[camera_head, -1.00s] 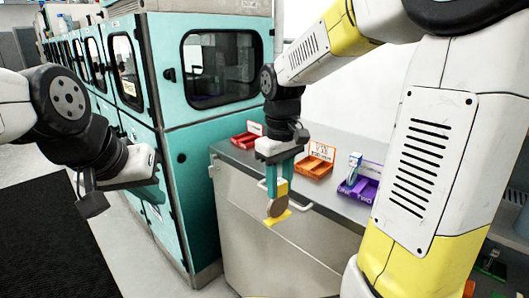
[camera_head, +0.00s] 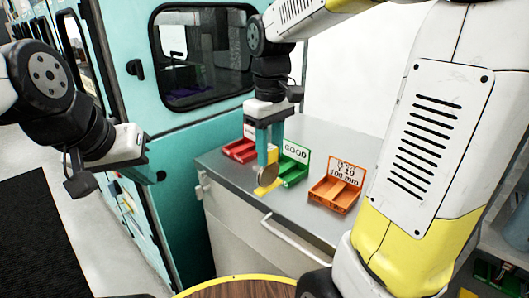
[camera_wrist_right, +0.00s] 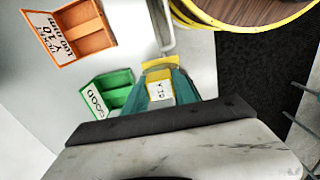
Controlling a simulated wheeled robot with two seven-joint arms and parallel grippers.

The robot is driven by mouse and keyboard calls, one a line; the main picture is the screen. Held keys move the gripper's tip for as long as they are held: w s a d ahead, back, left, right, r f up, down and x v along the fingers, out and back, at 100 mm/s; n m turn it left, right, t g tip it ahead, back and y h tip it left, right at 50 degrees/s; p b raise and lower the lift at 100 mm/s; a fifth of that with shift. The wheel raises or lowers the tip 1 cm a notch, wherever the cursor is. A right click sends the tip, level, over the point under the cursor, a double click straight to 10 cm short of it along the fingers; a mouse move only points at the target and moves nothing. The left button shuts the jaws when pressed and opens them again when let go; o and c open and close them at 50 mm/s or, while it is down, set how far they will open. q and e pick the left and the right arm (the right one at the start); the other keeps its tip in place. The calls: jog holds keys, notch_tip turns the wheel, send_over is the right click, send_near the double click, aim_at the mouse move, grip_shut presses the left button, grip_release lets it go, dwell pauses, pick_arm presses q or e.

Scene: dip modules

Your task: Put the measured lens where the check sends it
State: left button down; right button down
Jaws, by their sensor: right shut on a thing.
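My right gripper (camera_head: 270,148) is shut on the yellow lens holder (camera_wrist_right: 160,90), whose face carries a small printed label. A round grey-brown lens (camera_head: 267,176) hangs below the fingers, above the grey cabinet top near its front edge. The green tray marked GOOD (camera_head: 293,174) stands just right of the lens. The orange tray (camera_head: 332,194) with a "100 mm" sign is farther right. The red tray (camera_head: 240,151) is left of the gripper, its sign partly hidden. In the wrist view, the green tray (camera_wrist_right: 112,92) lies left of the fingers. My left gripper (camera_head: 150,167) is away at the left; its opening is unclear.
The grey cabinet (camera_head: 250,232) has a front handle rail. A teal machine (camera_head: 190,125) with a window stands left of it. A round wooden top with a yellow rim (camera_head: 240,280) is at the bottom. My right arm covers much of the right side.

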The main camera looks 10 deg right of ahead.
jog(key=w+d+f, duration=0.2)
jog(key=w, duration=0.6)
jog(key=w+d+f, duration=0.3)
jog(key=w, duration=0.4)
jog(key=shift+w+d, duration=0.3)
jog(key=shift+w, duration=0.05)
jog(key=shift+f, duration=0.1)
jog(key=c, duration=1)
grip_release()
